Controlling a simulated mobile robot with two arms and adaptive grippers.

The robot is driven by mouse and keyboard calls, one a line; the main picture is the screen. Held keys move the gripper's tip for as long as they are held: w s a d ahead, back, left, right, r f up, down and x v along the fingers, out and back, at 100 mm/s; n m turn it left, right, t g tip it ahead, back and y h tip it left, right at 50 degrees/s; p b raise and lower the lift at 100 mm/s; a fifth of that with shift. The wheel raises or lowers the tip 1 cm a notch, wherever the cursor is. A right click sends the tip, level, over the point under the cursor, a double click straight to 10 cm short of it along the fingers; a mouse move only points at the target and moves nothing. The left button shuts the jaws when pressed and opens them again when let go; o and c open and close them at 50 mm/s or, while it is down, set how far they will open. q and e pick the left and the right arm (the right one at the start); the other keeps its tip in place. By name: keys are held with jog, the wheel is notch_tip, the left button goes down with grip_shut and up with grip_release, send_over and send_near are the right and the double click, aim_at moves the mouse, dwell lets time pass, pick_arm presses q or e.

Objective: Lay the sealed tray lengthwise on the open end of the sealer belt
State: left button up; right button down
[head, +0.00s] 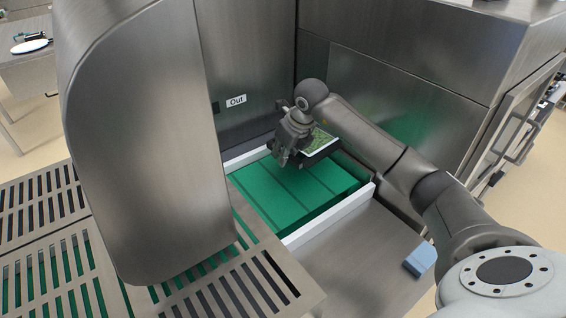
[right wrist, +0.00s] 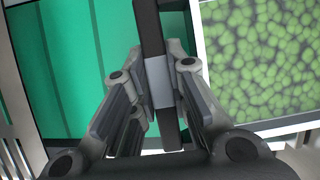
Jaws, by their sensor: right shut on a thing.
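The sealed tray (head: 322,141) is black with green pieces under its film and shows partly behind my right gripper (head: 285,158) in the head view. My right gripper is shut on the tray's dark rim. In the right wrist view the rim passes between the fingers (right wrist: 164,80), with the green contents (right wrist: 265,60) to the right. The green sealer belt (head: 285,195) lies below, between pale side rails. The tray is over the belt's far right part; I cannot tell whether it touches the belt. My left gripper is not in view.
A steel wall with an "Out" sign (head: 236,101) stands behind the belt. A large steel housing (head: 140,130) and slotted grates (head: 60,265) are at the left. A light blue block (head: 421,260) lies on the steel surface at right. The near belt is bare.

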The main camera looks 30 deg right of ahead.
jog(key=shift+f+b, duration=1.8)
jog(key=shift+f, duration=1.3)
jog(key=shift+f+b, duration=0.75)
jog(key=shift+f, duration=0.2)
jog(key=shift+r, duration=0.15)
jog(key=c, duration=1.3)
grip_release()
jog(key=c, duration=0.4)
